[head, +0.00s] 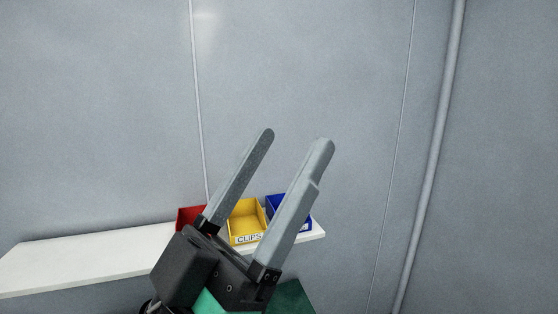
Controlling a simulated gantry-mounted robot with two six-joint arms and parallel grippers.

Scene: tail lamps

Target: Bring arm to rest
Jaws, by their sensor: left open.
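My left gripper (294,140) shows large in the lower middle of the head view. Its two grey fingers point up and to the right and stand apart, with nothing between them but the view of the bins and wall behind. It is open and empty. My right gripper is not in view.
A white shelf (90,252) runs along the grey wall (310,70) behind the gripper. On it stand a red bin (187,216), a yellow bin (245,218) labelled CLIPS and a blue bin (276,204), partly hidden by my fingers. A pipe (436,150) runs up the wall at right.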

